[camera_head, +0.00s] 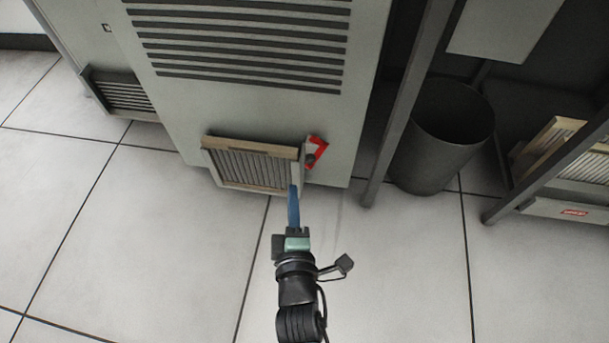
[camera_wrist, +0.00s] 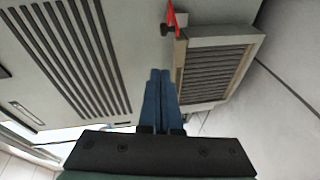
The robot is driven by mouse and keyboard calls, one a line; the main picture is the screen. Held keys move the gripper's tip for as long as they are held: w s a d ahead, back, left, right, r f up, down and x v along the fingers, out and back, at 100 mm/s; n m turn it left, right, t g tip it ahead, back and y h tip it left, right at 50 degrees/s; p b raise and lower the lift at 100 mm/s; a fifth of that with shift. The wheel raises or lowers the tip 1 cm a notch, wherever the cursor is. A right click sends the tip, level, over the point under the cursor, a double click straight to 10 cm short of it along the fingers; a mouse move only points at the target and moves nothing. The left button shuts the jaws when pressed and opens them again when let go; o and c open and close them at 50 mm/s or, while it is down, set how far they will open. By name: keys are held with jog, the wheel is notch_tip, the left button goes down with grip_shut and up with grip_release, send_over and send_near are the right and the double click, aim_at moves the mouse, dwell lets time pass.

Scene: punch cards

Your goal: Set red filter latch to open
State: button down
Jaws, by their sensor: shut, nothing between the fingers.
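The red filter latch (camera_head: 317,150) is mounted on the grey cabinet front, at the upper right corner of a pleated filter (camera_head: 252,170) in a tan frame. A dark knob (camera_head: 310,159) sits at the latch's lower end. In the wrist view the red latch (camera_wrist: 171,15) shows at the top edge, partly cut off, with its dark knob (camera_wrist: 167,29) below. My gripper (camera_head: 293,188) has blue fingers that are shut and empty. In the head view it is just below the latch, overlapping the filter's right edge. In the wrist view its fingertips (camera_wrist: 160,73) point toward the latch, apart from it.
The grey cabinet (camera_head: 180,110) has a slotted vent above the filter. A dark bin (camera_head: 440,135) and a metal rack post (camera_head: 405,115) stand to the right. Another filter (camera_head: 570,150) lies at far right. The tiled floor (camera_head: 130,230) is clear at left.

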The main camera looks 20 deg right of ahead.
aim_at(313, 158)
jog(key=w+d+f+b, duration=0.1)
jog(key=w+d+b, duration=0.3)
jog(key=w+d, duration=0.1)
jog(key=shift+w+f, duration=0.25)
jog(key=shift+w, duration=0.05)
jog(key=shift+d, duration=0.15)
jog(key=shift+d+r+p, duration=0.1)
jog(key=shift+d+p, duration=0.2)
jog(key=shift+p, duration=0.05)
jog(key=shift+s+d, duration=0.2)
jog(key=shift+d, duration=0.45)
